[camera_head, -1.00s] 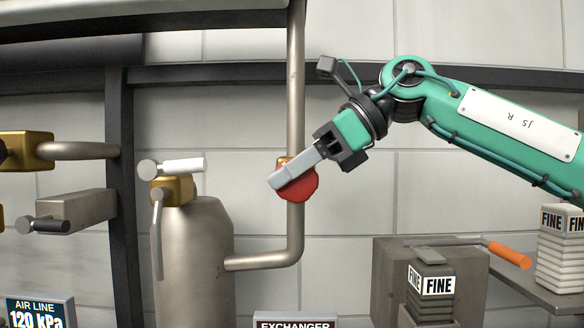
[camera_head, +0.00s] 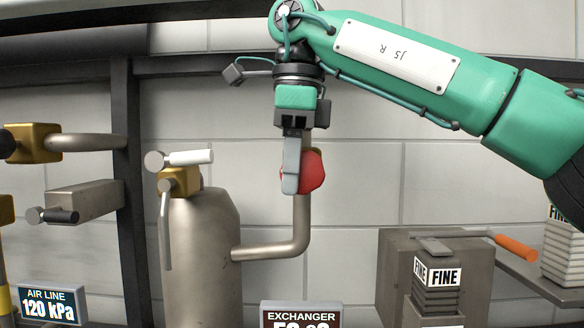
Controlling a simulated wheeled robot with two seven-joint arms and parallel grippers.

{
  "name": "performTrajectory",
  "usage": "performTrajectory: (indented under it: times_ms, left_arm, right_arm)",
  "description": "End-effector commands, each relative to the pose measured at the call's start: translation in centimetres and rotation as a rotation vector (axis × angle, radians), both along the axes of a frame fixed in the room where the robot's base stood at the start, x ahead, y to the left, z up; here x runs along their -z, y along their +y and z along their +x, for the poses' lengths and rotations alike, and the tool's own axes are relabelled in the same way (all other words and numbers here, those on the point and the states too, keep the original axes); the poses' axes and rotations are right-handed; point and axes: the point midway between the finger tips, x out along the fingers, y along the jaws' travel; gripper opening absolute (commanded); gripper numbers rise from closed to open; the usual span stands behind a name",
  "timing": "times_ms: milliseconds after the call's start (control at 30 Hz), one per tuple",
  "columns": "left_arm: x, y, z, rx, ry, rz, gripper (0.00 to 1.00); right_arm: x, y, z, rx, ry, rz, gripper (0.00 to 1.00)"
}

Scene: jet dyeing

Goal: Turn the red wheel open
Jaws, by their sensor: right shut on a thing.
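The red wheel (camera_head: 313,172) sits on the vertical steel pipe, with a bit of brass fitting showing behind its top. My right gripper (camera_head: 291,180) hangs down from above with its grey fingers upright over the wheel's left side. It is shut on the red wheel. The fingers hide the left part of the wheel. My left gripper is not in view.
A steel tank (camera_head: 203,255) with a white-handled valve (camera_head: 188,158) stands to the left. An exchanger display (camera_head: 301,315) is below the pipe.

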Motion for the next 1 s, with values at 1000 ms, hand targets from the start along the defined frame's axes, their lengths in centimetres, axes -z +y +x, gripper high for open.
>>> performTrajectory:
  times_ms: [1000]
  left_arm:
    - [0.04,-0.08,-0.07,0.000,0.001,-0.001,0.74]
  right_arm:
    - [0.81,0.00,-0.03,0.000,0.000,-0.456,0.05]
